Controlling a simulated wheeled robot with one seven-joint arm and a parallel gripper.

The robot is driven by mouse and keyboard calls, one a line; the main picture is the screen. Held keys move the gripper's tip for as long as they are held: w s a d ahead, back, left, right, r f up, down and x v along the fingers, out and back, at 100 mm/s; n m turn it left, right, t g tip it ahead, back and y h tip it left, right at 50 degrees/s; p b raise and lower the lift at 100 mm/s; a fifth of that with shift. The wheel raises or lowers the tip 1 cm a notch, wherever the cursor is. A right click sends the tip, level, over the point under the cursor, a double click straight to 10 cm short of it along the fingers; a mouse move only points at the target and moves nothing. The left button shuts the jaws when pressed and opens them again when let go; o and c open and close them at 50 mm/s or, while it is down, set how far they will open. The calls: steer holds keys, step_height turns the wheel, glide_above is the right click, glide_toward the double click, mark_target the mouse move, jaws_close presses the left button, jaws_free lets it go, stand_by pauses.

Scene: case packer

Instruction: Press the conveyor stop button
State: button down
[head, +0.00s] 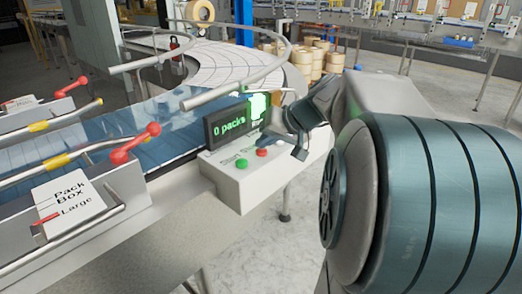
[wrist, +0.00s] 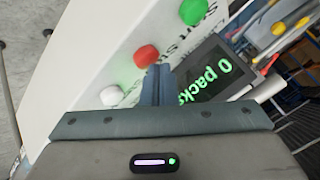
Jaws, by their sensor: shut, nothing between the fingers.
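The red button (head: 262,152), beside the partly readable "St..." lettering, sits on top of the pale control box (head: 232,189), between a green button (head: 242,163) and a white one that shows in the wrist view (wrist: 109,96). The red button also shows in the wrist view (wrist: 147,55), just beyond my fingertips. My gripper (head: 299,152) is at the right end of the box, to the right of the red button. In the wrist view its fingers (wrist: 157,72) are shut and empty. I cannot tell whether they touch anything. My gripper hides the white button in the head view.
A dark display (head: 227,125) reading "0 packs" stands upright right behind the buttons, close to my fingers. A conveyor with metal rails and red-knobbed levers (head: 135,143) runs to the left. Open floor (head: 262,250) lies in front of the box.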

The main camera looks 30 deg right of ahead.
mark_target(266, 152)
steer(key=shift+f+b, duration=0.3)
steer(key=shift+r, duration=0.1)
stand_by(0.4)
steer(key=shift+r+p, duration=0.5)
steer(key=shift+r, duration=0.4)
steer(key=shift+r, duration=0.1)
steer(key=shift+r+p, duration=1.55)
steer(key=shift+r, duration=0.9)
steer(key=shift+d+f, duration=0.1)
